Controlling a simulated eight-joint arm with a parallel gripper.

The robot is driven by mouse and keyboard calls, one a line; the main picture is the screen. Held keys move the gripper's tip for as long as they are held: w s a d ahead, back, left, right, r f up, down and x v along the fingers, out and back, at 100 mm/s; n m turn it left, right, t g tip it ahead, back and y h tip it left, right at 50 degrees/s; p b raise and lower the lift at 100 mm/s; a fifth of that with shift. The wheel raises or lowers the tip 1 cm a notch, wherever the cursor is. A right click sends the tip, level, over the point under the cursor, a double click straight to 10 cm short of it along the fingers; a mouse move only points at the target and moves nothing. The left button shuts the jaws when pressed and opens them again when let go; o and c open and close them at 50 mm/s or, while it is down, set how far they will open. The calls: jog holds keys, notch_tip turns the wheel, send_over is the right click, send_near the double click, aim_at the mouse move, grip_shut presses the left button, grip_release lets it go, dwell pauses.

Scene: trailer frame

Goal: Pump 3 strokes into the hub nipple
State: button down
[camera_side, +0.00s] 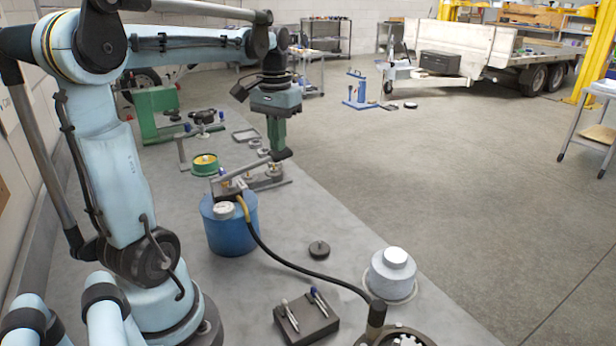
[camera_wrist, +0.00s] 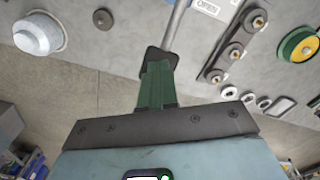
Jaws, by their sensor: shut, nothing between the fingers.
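A blue grease pump (camera_side: 230,232) with a round gauge on top stands on the grey bench. Its grey lever (camera_side: 243,170) slants up to the right, and it also shows as a rod in the wrist view (camera_wrist: 177,25). A black hose (camera_side: 285,262) runs from the pump to a dark upright coupler (camera_side: 377,313) at the hub (camera_side: 400,338), which the bottom edge cuts off. The nipple is hidden. My green gripper (camera_side: 280,153) is shut and empty at the lever's far end. In the wrist view its tip (camera_wrist: 160,62) meets the rod's end; contact is unclear.
A white-topped grey canister (camera_side: 393,275), a black knob-like disc (camera_side: 319,250) and a dark block with pen-like tools (camera_side: 307,318) stand near the hose. A plate with brass fittings (camera_wrist: 236,50) and a green-yellow tin (camera_side: 204,165) lie beyond the pump.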

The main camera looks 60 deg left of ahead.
aim_at(280, 157)
jog(key=shift+f, duration=0.25)
jog(key=shift+w+f, duration=0.1)
jog(key=shift+f, duration=0.1)
jog(key=shift+w+f, duration=0.1)
jog(key=shift+f, duration=1.85)
jog(key=shift+r, duration=0.1)
notch_tip(280, 157, up, 12)
jog(key=s, duration=0.1)
jog(key=shift+f, duration=0.2)
dwell(0.3)
